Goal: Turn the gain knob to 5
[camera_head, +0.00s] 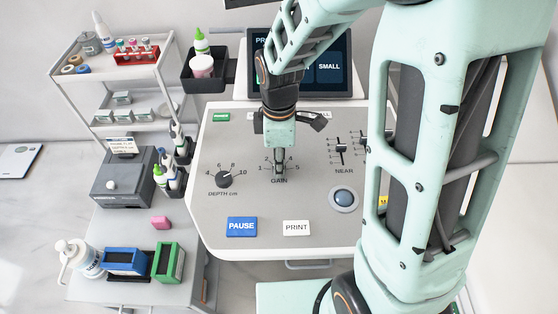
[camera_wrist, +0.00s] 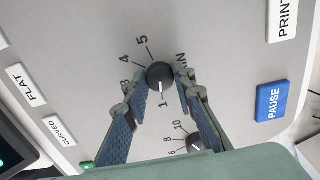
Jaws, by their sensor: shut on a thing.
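The gain knob (camera_wrist: 160,76) is a small round black knob on the grey console panel. In the wrist view it sits between my two fingertips, and its white pointer line appears aimed at the 1. The 3, 4 and 5 marks curve around it; the 2 is hidden behind a finger. My gripper (camera_head: 279,168) reaches down onto the knob above the GAIN label and is shut on it. In the head view the fingers cover most of the knob.
The depth knob (camera_head: 223,180) is close by on the left. NEAR sliders (camera_head: 341,148) and a trackball (camera_head: 343,198) lie to the right. The PAUSE (camera_head: 241,226) and PRINT (camera_head: 296,228) buttons are in front. A screen (camera_head: 328,72) stands behind.

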